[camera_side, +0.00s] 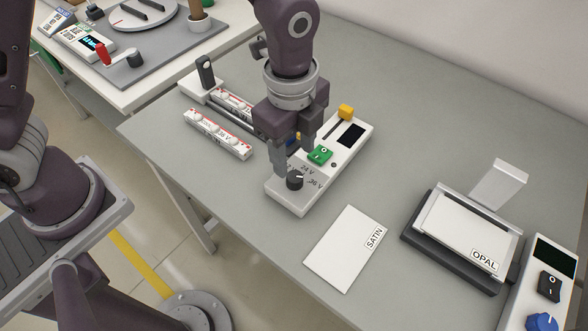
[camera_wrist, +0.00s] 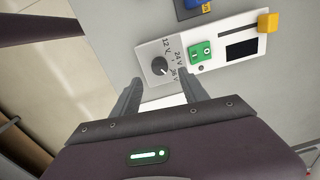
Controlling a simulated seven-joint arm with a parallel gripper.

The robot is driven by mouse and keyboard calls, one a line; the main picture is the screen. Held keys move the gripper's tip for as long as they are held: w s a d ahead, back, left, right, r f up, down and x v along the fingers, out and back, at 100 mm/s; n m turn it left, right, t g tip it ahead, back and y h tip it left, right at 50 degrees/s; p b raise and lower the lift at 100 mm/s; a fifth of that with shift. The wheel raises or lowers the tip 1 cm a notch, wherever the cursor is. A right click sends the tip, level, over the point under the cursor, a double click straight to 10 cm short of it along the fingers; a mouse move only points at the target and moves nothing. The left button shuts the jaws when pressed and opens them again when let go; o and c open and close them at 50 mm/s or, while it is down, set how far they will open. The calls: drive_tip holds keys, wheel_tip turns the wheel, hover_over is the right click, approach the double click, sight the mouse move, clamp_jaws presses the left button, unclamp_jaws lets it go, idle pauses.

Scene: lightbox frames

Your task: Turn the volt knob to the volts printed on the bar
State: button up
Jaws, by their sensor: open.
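The dark round volt knob (camera_side: 294,180) sits at the near end of a white control box (camera_side: 290,203). In the wrist view the knob (camera_wrist: 159,66) has 12 V, 24 V and 36 V printed beside it. Its white mark points to the lower right, roughly toward 36 V. My gripper (camera_wrist: 162,90) is open, with a finger on either side below the knob in that view. In the side view my gripper (camera_side: 292,168) is close above the knob; contact cannot be told. A white bar (camera_side: 217,134) with red marks lies left; its small volt print looks like 36 V, but unclearly.
The box carries a green switch (camera_side: 320,154), a yellow slider (camera_side: 346,112) and a dark display (camera_side: 352,134). A second bar (camera_side: 236,104) lies by a dark rail. A SATIN card (camera_side: 343,250) and an OPAL panel (camera_side: 463,228) lie right. Bare table lies behind the box.

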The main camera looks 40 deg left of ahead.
sight(294, 176)
wheel_tip(294, 176, down, 6)
drive_tip(key=shift+f, duration=0.25)
drive_tip(key=shift+c, duration=0.4)
clamp_jaws()
